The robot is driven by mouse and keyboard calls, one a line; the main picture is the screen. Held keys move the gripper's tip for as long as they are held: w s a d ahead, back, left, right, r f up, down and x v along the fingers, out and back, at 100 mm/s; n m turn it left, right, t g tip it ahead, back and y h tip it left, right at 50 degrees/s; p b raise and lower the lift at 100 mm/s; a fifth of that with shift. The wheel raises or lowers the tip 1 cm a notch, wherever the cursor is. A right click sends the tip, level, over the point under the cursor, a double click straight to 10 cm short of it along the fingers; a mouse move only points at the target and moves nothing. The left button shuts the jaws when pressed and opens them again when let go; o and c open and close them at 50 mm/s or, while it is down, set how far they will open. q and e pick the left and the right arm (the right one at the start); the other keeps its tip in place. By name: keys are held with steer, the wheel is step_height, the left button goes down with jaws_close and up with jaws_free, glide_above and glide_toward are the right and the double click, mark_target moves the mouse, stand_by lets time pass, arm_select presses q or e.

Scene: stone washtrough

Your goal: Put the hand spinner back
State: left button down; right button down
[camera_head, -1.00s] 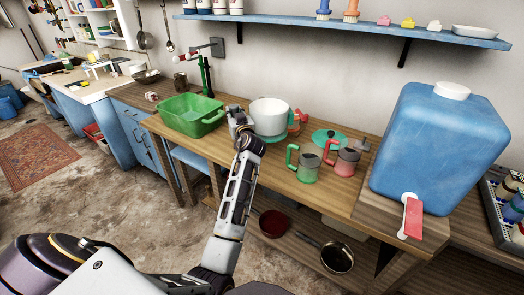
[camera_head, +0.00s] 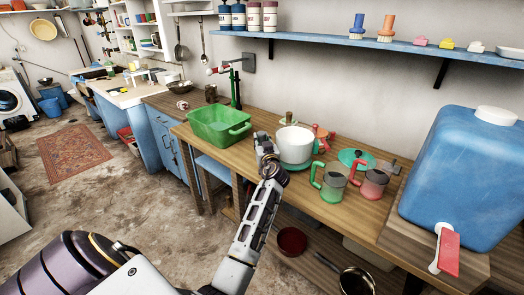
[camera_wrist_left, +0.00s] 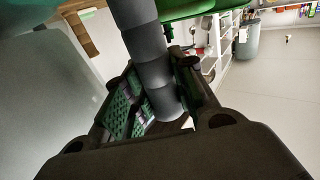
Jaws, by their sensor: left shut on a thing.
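The hand spinner appears to be the white drum-shaped vessel (camera_head: 294,146) on or just above the wooden bench. My left gripper (camera_head: 263,146) is at its left side. In the left wrist view a grey banded cylinder (camera_wrist_left: 150,62), apparently its handle, runs between the fingers of my left gripper (camera_wrist_left: 158,108), which is shut on it. The vessel's pale wall (camera_wrist_left: 50,95) fills the left of that view. Whether its underside touches the bench is hidden. My right gripper is not in view.
A green basin (camera_head: 218,130) stands left of the vessel. A green-handled mug (camera_head: 330,185), a red-handled mug (camera_head: 373,184) and a teal lid (camera_head: 352,157) sit to its right. A wooden-knobbed thing (camera_head: 288,118) is close behind. A blue tank (camera_head: 465,175) stands far right.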

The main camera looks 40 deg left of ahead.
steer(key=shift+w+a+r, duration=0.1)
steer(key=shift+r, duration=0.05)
arm_select(q)
steer(key=shift+f, duration=1.85)
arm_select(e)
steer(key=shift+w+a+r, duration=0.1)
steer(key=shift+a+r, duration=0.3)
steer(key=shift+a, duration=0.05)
arm_select(q)
steer(key=shift+b, duration=0.35)
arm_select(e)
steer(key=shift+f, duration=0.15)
